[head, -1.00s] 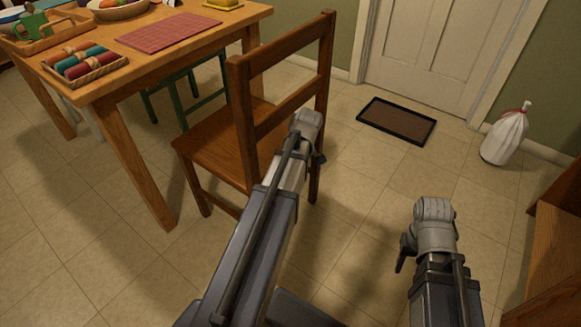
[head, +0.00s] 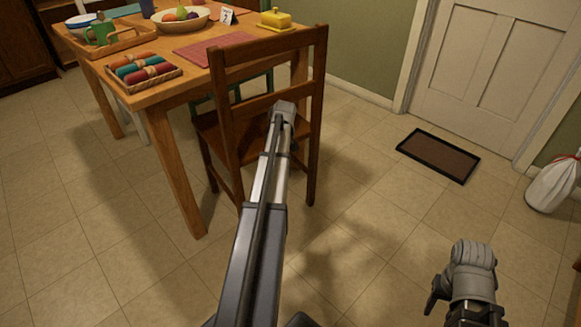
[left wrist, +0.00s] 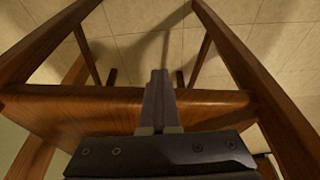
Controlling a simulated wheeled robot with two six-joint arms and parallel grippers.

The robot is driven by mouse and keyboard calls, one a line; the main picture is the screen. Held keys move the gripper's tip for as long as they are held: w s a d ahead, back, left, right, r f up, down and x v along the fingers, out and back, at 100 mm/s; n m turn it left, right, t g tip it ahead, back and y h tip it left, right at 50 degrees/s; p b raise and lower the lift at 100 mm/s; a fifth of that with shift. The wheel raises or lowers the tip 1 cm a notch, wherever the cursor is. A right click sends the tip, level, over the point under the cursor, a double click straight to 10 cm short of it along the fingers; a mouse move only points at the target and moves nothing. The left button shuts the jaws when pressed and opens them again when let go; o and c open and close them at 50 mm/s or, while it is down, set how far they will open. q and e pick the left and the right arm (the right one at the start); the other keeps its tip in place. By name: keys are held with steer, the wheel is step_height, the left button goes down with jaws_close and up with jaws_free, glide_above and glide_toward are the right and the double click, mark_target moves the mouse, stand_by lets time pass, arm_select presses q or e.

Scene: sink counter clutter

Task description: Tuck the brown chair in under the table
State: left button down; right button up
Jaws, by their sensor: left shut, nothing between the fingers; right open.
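The brown wooden chair (head: 268,48) stands upright at the near side of the wooden table (head: 178,180). Its back faces me and overlaps the tabletop in the head view. Part of its seat shows beneath the back; its front is hidden. My left arm reaches to the chair back. In the left wrist view my left gripper (left wrist: 160,76) is shut and empty, with its fingers over the chair seat (left wrist: 60,108) between the chair's posts. I cannot tell whether they touch it. My right gripper (head: 437,293) is open over bare floor at the lower right, apart from the chair.
The table bears a tray of rolled cloths (head: 145,85), a red mat (head: 215,50), a fruit bowl (head: 182,24) and a yellow butter dish (head: 276,20). A dark doormat (head: 438,156) lies by the white door (head: 480,70). A white bag (head: 553,187) stands right. Floor between is clear.

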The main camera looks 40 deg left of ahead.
mark_target(259, 142)
arm_select(q)
steer(key=a, duration=0.8)
steer(key=shift+w, duration=0.4)
steer(key=shift+a, duration=0.2)
steer(key=shift+s, duration=0.1)
steer(key=d, duration=0.4)
steer(key=shift+s+d, duration=0.2)
steer(key=shift+s, duration=0.05)
steer(key=p+v, duration=0.9)
steer(key=v, duration=0.1)
arm_select(e)
step_height(259, 142, up, 10)
steer(key=w+d, duration=0.1)
steer(key=shift+d+f, duration=0.15)
steer(key=shift+d, duration=0.1)
